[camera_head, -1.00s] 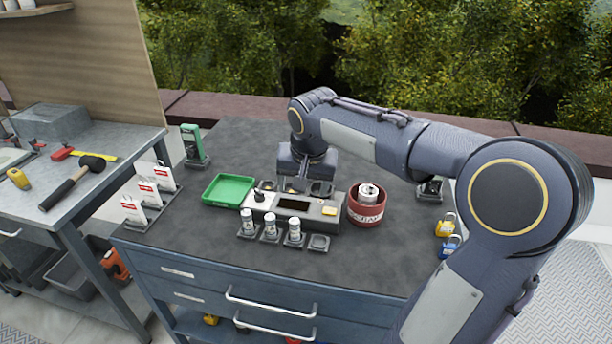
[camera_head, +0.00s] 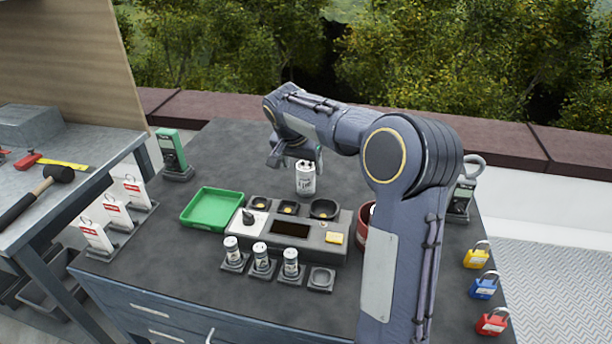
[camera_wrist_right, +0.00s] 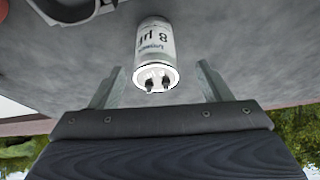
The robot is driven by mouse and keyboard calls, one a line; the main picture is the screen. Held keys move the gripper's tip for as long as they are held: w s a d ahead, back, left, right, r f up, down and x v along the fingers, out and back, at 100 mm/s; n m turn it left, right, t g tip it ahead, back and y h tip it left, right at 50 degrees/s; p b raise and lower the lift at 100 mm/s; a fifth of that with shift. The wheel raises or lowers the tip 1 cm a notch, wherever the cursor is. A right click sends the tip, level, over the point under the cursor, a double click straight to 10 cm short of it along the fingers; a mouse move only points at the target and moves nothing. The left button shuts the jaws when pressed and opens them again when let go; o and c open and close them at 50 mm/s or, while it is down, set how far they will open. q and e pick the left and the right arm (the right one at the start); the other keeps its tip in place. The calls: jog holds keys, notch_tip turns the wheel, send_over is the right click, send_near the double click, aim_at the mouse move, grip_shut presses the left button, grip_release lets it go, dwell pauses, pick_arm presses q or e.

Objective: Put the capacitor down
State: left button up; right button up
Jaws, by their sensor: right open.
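The capacitor (camera_head: 306,180) is a white cylinder with dark print. It looks upright on the dark bench top, just behind the grey tester (camera_head: 292,232). My right gripper (camera_head: 297,161) is open beside and just behind its top. In the right wrist view the capacitor (camera_wrist_right: 155,50) shows its two terminals toward the camera, between and slightly beyond the spread fingers, with gaps on both sides. Its base is hard to make out there. The tester's round cups look empty. My left gripper is not in view.
A green tray (camera_head: 212,208) lies left of the tester. Three small capacitors (camera_head: 261,257) stand in holders in front, beside an empty holder (camera_head: 320,279). Padlocks (camera_head: 484,286) lie at right.

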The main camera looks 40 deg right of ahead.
aim_at(307, 176)
jog(key=x, duration=0.6)
jog(key=shift+s+d+f, duration=0.15)
jog(key=shift+d, duration=0.05)
jog(key=shift+c, duration=0.3)
jog(key=c, duration=1.2)
